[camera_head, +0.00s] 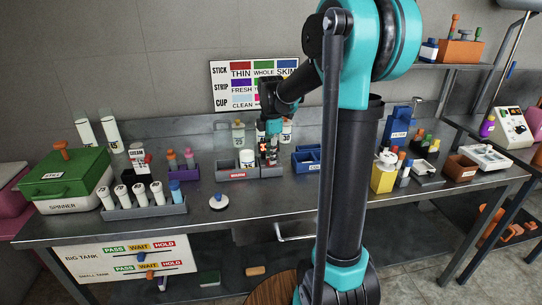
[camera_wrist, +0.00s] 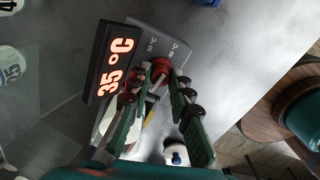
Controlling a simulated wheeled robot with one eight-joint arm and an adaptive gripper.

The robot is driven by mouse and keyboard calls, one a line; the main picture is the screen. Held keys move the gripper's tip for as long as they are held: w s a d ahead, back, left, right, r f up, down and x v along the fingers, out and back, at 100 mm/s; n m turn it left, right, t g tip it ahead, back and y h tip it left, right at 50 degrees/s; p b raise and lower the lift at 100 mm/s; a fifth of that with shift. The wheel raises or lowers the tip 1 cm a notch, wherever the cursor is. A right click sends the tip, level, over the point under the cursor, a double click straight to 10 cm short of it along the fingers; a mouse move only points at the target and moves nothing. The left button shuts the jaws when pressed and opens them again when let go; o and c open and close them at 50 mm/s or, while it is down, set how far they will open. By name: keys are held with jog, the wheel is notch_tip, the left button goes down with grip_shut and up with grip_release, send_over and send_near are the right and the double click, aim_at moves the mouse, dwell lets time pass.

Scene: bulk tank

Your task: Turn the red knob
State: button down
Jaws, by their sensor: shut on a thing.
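The red knob (camera_wrist: 161,66) sits on a grey panel in the wrist view, between marks for 30 °C and 40 °C. A black display (camera_wrist: 113,57) beside it glows 35 °C. My gripper (camera_wrist: 160,80) has its green fingers on both sides of the knob and is shut on it. The fingertips hide part of the knob. In the head view my gripper (camera_head: 268,148) points down at the back of the bench, and I cannot make out the knob there.
A grey bin (camera_head: 237,174) stands left of my gripper and a blue rack (camera_head: 305,160) right. A rack of white bottles (camera_head: 146,208) and a green spinner box (camera_head: 66,180) stand at left. A sign (camera_head: 240,98) is behind.

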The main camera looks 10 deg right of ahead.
jog(key=shift+n, duration=0.9)
jog(key=c, duration=1.6)
grip_release()
jog(key=shift+c, duration=0.2)
notch_tip(320, 180, up, 12)
